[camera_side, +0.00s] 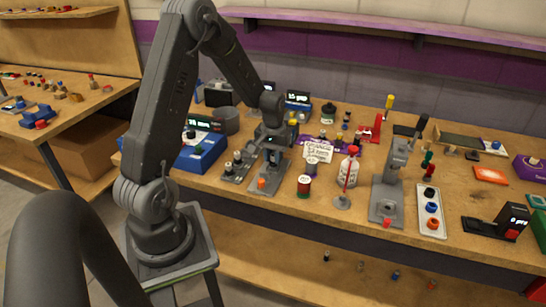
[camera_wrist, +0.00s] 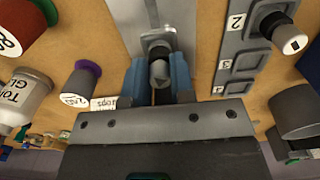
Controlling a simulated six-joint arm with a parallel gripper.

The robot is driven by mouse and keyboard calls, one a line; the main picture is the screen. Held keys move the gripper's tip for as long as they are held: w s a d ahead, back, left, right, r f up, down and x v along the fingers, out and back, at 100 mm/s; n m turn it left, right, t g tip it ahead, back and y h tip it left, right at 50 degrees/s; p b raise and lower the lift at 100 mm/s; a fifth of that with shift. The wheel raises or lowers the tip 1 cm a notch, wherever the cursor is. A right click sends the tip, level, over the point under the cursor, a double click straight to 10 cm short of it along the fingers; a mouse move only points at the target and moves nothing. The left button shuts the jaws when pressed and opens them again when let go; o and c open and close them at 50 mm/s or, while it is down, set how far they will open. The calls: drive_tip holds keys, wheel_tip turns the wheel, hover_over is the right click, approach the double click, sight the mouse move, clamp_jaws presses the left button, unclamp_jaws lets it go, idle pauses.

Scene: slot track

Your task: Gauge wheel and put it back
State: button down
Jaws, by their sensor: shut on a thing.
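My gripper (camera_side: 272,148) is low over a grey metal plate (camera_side: 262,189) near the front of the bench. In the wrist view its blue fingers (camera_wrist: 160,82) are shut on a small grey round-topped piece (camera_wrist: 160,70), perhaps the wheel, with a dark mark on its face. The piece is at a metal fitting on the grey plate; I cannot tell whether it rests there. The grey slot track (camera_wrist: 228,76) lies to the right in the wrist view, with numbered slots. A dark piece with a pale end (camera_wrist: 284,34) stands at the slot marked 2.
Close by are a red spool (camera_side: 304,186), a white bottle (camera_side: 347,170) and a small handwritten card (camera_side: 318,150). A blue box with a display (camera_side: 201,152) stands left of the track. A grey lever stand (camera_side: 385,195) and a tray of coloured knobs (camera_side: 432,210) are farther right.

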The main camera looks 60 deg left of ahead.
sight(273, 155)
drive_tip(key=shift+f, duration=0.25)
drive_tip(key=shift+f, duration=0.1)
drive_tip(key=c, duration=1)
unclamp_jaws()
wheel_tip(273, 155, up, 12)
drive_tip(key=s+d+r+m+t, duration=0.1)
drive_tip(key=s+d+r+m, duration=0.1)
drive_tip(key=d+r, duration=0.3)
drive_tip(key=s+d+r+m+t, duration=0.1)
drive_tip(key=d+r+m, duration=0.15)
drive_tip(key=d, duration=0.55)
drive_tip(key=s+d+r+m+t, duration=0.1)
drive_tip(key=s+d, duration=0.2)
drive_tip(key=s+d+r+m+t, duration=0.1)
drive_tip(key=s+d+m, duration=0.1)
drive_tip(key=s+d, duration=0.2)
drive_tip(key=s+d+r+m+t, duration=0.1)
drive_tip(key=s+d, duration=0.2)
drive_tip(key=s, duration=0.1)
drive_tip(key=shift+d+m+t, duration=0.25)
drive_tip(key=shift+d+t, duration=0.05)
